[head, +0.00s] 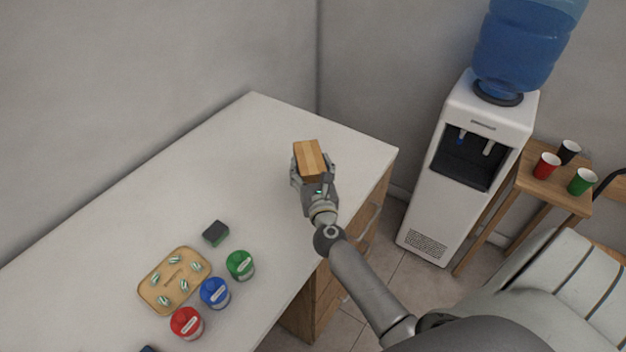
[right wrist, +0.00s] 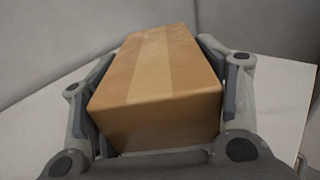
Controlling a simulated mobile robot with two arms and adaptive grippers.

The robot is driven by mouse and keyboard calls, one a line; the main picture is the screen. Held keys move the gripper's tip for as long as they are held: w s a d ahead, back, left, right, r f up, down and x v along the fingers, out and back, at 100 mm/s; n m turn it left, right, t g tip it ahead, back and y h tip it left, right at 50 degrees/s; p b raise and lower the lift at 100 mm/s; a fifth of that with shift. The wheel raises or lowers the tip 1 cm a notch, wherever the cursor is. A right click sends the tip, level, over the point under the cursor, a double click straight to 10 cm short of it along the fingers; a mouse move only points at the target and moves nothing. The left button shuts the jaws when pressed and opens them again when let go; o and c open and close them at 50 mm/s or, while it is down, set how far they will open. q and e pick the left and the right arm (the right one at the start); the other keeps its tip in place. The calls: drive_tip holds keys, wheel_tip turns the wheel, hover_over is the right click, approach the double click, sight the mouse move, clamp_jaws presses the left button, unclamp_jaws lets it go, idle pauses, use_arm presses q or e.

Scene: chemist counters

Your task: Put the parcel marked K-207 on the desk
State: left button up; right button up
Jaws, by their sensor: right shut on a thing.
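A brown cardboard parcel (head: 309,158) with a lighter tape strip is held over the far right part of the white desk (head: 262,122). My right gripper (head: 313,178) is shut on it, one finger on each side. In the right wrist view the parcel (right wrist: 160,85) fills the middle between the fingers. No marking can be read on the faces that show. I cannot tell whether the parcel touches the desk top. My left gripper is not in view.
A tan tray (head: 174,281) with several small striped items, a dark block (head: 215,233), and green (head: 240,265), blue (head: 215,293) and red (head: 187,323) containers stand on the near desk. The desk around the parcel is clear. A water cooler (head: 470,150) stands right of it.

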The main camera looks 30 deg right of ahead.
drive_tip(key=shift+w+d+f+b, duration=0.2)
drive_tip(key=shift+w+d+f, duration=0.2)
drive_tip(key=shift+f, duration=0.2)
drive_tip(key=shift+w+d+f+b, duration=0.2)
drive_tip(key=shift+w+d+f, duration=0.15)
drive_tip(key=shift+f, duration=0.25)
drive_tip(key=shift+w+d+f, duration=0.1)
drive_tip(key=shift+d+f, duration=0.05)
drive_tip(key=shift+f, duration=0.15)
wheel_tip(320, 180, down, 3)
drive_tip(key=shift+w+d+r+b, duration=0.1)
drive_tip(key=shift+w+d+b, duration=0.05)
drive_tip(key=shift+b, duration=0.35)
drive_tip(key=shift+f, duration=0.2)
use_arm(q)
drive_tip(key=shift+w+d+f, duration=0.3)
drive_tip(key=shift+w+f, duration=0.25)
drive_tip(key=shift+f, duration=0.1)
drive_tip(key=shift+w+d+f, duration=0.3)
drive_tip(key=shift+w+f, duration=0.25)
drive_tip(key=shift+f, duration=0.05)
